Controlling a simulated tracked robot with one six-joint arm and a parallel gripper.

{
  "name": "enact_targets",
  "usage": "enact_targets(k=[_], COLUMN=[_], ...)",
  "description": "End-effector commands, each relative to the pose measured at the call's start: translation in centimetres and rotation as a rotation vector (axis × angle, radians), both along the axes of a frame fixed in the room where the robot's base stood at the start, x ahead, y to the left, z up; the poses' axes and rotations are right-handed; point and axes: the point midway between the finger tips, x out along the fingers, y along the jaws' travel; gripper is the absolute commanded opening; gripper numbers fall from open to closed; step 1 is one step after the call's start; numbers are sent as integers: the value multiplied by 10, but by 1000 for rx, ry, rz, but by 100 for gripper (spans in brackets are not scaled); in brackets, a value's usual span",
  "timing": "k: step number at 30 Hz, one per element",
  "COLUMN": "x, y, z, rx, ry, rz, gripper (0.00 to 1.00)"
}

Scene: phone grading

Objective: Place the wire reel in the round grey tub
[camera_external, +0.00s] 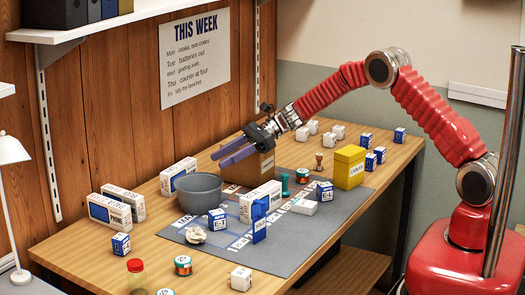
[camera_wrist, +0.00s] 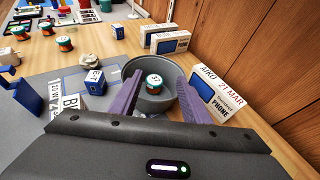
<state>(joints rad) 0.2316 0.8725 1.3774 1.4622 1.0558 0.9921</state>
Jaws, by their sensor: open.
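The round grey tub (camera_external: 192,192) stands on the grey mat's far left edge; its inside is hidden in the external view. In the wrist view, the tub (camera_wrist: 171,99) lies ahead of my fingers. A wire reel (camera_wrist: 153,80) with a pale top and reddish-green sides stands inside it, apart from the fingers. My gripper (camera_external: 220,160) is open, with its purple fingers above and just right of the tub. In the wrist view, my gripper (camera_wrist: 159,75) has its fingers spread either side of the reel, holding nothing.
Phone boxes (camera_external: 180,173) stand behind and left of the tub. A blue-white cube (camera_external: 217,220) and a crumpled paper ball (camera_external: 196,235) are in front. Another reel (camera_external: 183,265) stands near the front edge. A cardboard box (camera_external: 248,168) is beneath my wrist; a yellow box (camera_external: 349,167) stands right.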

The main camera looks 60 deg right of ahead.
Motion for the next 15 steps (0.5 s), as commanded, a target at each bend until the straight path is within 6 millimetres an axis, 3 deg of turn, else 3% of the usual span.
enact_targets(k=[8, 15], x=[0, -15], y=[1, 8], z=[1, 20], rx=[-3, -67], ry=[-2, -39], rz=[2, 53], gripper=[43, 43])
